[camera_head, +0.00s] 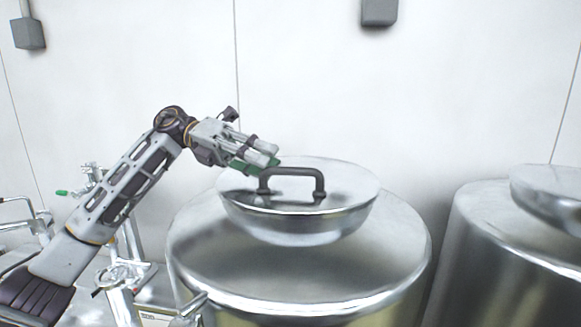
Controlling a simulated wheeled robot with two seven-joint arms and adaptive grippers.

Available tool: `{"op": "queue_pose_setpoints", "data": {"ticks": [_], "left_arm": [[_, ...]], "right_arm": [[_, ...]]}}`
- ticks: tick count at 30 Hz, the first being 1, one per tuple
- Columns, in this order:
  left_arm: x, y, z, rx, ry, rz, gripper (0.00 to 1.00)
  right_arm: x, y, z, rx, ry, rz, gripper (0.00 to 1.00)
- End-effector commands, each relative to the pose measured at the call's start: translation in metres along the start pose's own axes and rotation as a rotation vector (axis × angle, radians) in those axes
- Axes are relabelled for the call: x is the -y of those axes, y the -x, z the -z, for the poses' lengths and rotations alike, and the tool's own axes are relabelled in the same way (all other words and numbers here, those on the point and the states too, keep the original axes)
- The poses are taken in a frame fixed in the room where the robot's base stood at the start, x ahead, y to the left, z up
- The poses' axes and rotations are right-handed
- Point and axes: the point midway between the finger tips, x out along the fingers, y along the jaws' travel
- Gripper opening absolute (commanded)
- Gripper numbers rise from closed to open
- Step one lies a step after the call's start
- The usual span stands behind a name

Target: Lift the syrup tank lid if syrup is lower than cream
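A shiny metal tank (370,270) stands in the middle, with a rounded metal lid (290,228) on top. The lid has a dark arched handle (293,172). My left gripper (272,155) is at the left end of this handle, its fingers pointing right and a green part beneath them. I cannot tell whether the fingers touch the handle or how far apart they are. A second metal tank (490,265) with its own lid (552,198) is cut off at the right edge. No readable label shows which tank is syrup, and no levels are visible. My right gripper is not in view.
Metal pipes and valves (122,275) stand left of the middle tank, below my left arm. A partly seen sign (156,317) is at the bottom. A white panelled wall (350,90) is behind.

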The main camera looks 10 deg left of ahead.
Motion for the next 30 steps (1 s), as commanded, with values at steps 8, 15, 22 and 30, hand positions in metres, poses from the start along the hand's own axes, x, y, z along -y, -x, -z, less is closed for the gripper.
{"op": "queue_pose_setpoints", "data": {"ticks": [8, 15, 22, 30], "left_arm": [[0.002, -0.037, 0.000, -0.002, 0.000, 0.001, 0.23], [0.001, -0.057, 0.000, -0.001, 0.000, 0.000, 0.23], [0.001, -0.062, 0.000, 0.001, -0.001, 0.000, 0.23], [0.001, -0.062, 0.000, 0.000, 0.000, 0.000, 0.13]], "right_arm": [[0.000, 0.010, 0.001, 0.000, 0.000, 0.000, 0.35], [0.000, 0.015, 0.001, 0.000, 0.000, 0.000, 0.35], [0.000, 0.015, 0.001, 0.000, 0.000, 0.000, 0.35], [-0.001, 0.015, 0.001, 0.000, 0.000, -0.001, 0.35]]}}
